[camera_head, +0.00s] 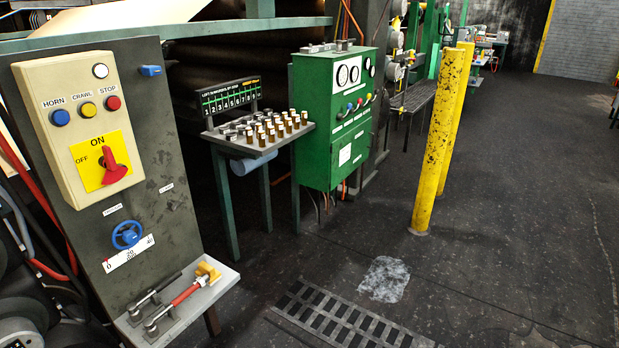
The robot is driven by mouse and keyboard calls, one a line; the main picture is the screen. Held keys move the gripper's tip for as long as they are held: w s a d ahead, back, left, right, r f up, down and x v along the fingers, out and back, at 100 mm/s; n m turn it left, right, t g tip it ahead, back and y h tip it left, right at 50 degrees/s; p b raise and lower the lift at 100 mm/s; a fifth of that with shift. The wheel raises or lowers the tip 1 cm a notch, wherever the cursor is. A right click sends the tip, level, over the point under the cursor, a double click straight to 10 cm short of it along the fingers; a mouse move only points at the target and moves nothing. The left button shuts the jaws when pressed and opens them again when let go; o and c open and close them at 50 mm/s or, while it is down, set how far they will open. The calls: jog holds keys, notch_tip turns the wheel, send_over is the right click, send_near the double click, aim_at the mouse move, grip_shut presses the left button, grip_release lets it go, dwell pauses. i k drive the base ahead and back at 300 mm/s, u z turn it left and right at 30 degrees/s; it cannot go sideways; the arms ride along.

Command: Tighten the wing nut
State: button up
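I cannot pick out a wing nut for certain. A dark panel (165,150) at the left has a blue handwheel (127,235) above a white scale marked 0, 20, 40. A small blue part (150,70) sticks out near the panel's top right. Small labels sit on the panel, too small to read surely. A grey shelf (215,290) at the panel's foot bears a red-handled lever (185,296) with a yellow block (208,271) at its far end, and a dark-handled lever (150,292). My gripper is not in view.
A cream control box (60,130) carries buttons and a red switch (114,165). A small table (222,135) holds several small cylinders. A green cabinet (330,120) and yellow posts (440,150) stand farther right. A floor grate (330,318) lies in front; the right floor is largely clear.

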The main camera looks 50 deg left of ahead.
aim_at(176, 204)
jog(key=u, duration=1.9)
jog(key=i, duration=1)
jog(key=z, duration=0.05)
